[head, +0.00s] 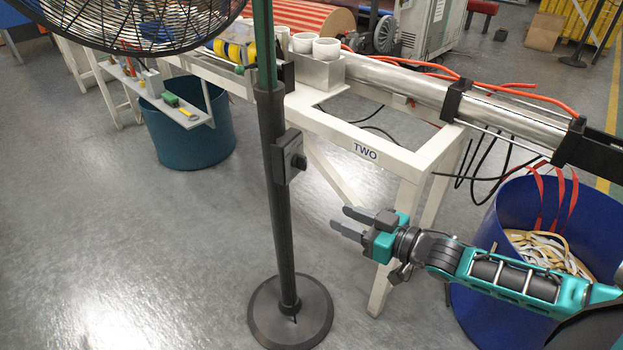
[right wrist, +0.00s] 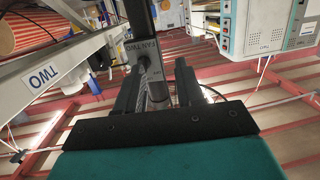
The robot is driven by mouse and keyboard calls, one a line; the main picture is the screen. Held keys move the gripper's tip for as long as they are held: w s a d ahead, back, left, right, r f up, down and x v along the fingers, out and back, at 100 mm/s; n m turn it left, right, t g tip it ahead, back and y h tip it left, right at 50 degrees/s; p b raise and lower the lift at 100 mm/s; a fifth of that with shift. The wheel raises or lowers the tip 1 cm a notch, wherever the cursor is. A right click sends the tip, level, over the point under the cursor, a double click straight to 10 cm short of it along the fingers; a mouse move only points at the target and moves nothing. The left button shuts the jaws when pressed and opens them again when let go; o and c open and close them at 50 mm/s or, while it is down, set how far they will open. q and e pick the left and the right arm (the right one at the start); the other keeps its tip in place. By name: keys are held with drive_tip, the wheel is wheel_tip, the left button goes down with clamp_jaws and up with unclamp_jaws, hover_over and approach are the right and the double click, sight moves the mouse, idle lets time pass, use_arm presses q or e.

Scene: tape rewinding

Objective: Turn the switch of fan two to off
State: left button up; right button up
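Fan two is a black fan on a dark pole (head: 276,215) with a round floor base (head: 290,312). Its grey switch box (head: 289,155) is fixed partway up the pole, with a small knob on its right side. I cannot tell the knob's setting. My right gripper (head: 341,219) is open and empty, below and right of the box and apart from it. Its two fingers (right wrist: 156,66) also show apart in the wrist view. My left gripper is out of view.
A white frame (head: 395,163) labelled "TWO" stands behind the pole, carrying a metal tube (head: 405,84). A blue bin (head: 488,300) stands beside my right arm; a teal bin (head: 190,135) is at the back left. The floor left of the pole is clear.

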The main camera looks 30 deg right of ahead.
drive_tip(key=w+d+r+n+y+b, duration=0.1)
drive_tip(key=w+d+r+y+b, duration=0.15)
drive_tip(key=d, duration=0.25)
drive_tip(key=b, duration=0.4)
approach(306, 162)
drive_tip(key=x, duration=0.7)
drive_tip(key=shift+a, duration=0.1)
drive_tip(key=shift+w+a, duration=0.4)
drive_tip(key=shift+w, duration=0.2)
drive_tip(key=shift+c, duration=0.2)
clamp_jaws()
